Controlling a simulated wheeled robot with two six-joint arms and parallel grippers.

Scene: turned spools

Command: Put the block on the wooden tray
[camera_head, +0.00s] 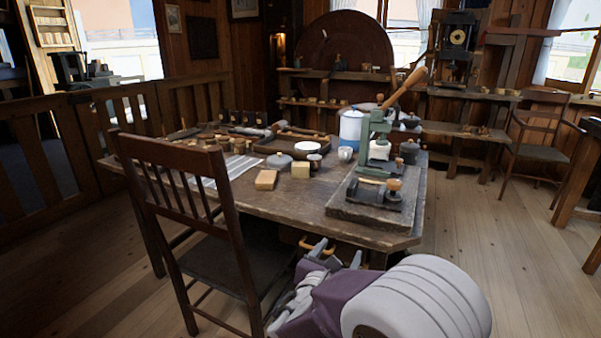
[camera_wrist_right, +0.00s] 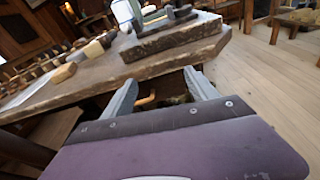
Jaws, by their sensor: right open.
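Two blocks sit near the table's front edge: a tan wooden block (camera_head: 266,180) and a paler yellowish block (camera_head: 300,170) to its right. Both show in the right wrist view, the tan one (camera_wrist_right: 62,73) and the paler one (camera_wrist_right: 93,48). A dark wooden tray (camera_head: 263,147) lies behind them, with a white disc and a long tool on it. My right gripper (camera_head: 337,254) is open and empty, low in front of the table's front edge and apart from the blocks. Its two fingers show in the right wrist view (camera_wrist_right: 162,84). My left gripper is not in view.
A green press on a thick board (camera_head: 345,205) fills the table's right front. A chair (camera_head: 215,185) stands at the front left. A grey lidded pot (camera_head: 279,161), a small cup (camera_head: 345,153) and a blue-and-white canister (camera_head: 350,128) stand around the blocks and tray.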

